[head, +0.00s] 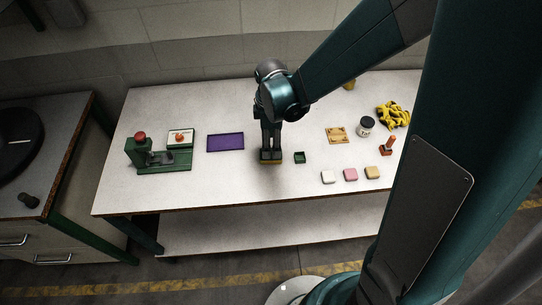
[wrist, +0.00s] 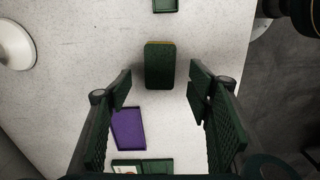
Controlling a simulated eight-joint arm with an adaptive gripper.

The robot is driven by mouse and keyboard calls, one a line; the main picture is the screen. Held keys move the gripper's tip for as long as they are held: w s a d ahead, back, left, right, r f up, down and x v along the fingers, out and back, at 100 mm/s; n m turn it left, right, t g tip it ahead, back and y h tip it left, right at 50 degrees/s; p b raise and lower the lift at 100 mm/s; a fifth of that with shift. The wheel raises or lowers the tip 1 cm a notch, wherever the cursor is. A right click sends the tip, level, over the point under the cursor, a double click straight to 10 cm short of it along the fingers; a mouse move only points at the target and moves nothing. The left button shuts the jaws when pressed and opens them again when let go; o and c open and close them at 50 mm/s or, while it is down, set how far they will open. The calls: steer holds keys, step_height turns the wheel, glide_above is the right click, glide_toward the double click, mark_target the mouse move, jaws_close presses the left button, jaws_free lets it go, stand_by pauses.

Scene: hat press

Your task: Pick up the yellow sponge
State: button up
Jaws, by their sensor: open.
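The yellow sponge (head: 270,161) lies on the white table below my gripper in the head view. In the wrist view the sponge (wrist: 160,66) shows a dark green top face with a thin yellow edge at its far end. My gripper (head: 271,146) points down over the sponge in the head view and hides part of it. In the wrist view my gripper (wrist: 161,88) is open, with one finger to each side and nothing held. The sponge lies between the lines of the two fingers, slightly past their tips in that view.
A purple tray (head: 225,142) lies left of the sponge, and a small green box (head: 300,158) stands close on its right. A green press (head: 158,155) is farther left. Several soap-like blocks (head: 350,175), a jar (head: 366,125) and yellow gloves (head: 393,115) are at the right.

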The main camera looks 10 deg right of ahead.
mark_target(272, 161)
steer(key=shift+f, duration=0.9)
steer(key=shift+f+b, duration=0.45)
steer(key=shift+f, duration=2.15)
steer(key=c, duration=0.7)
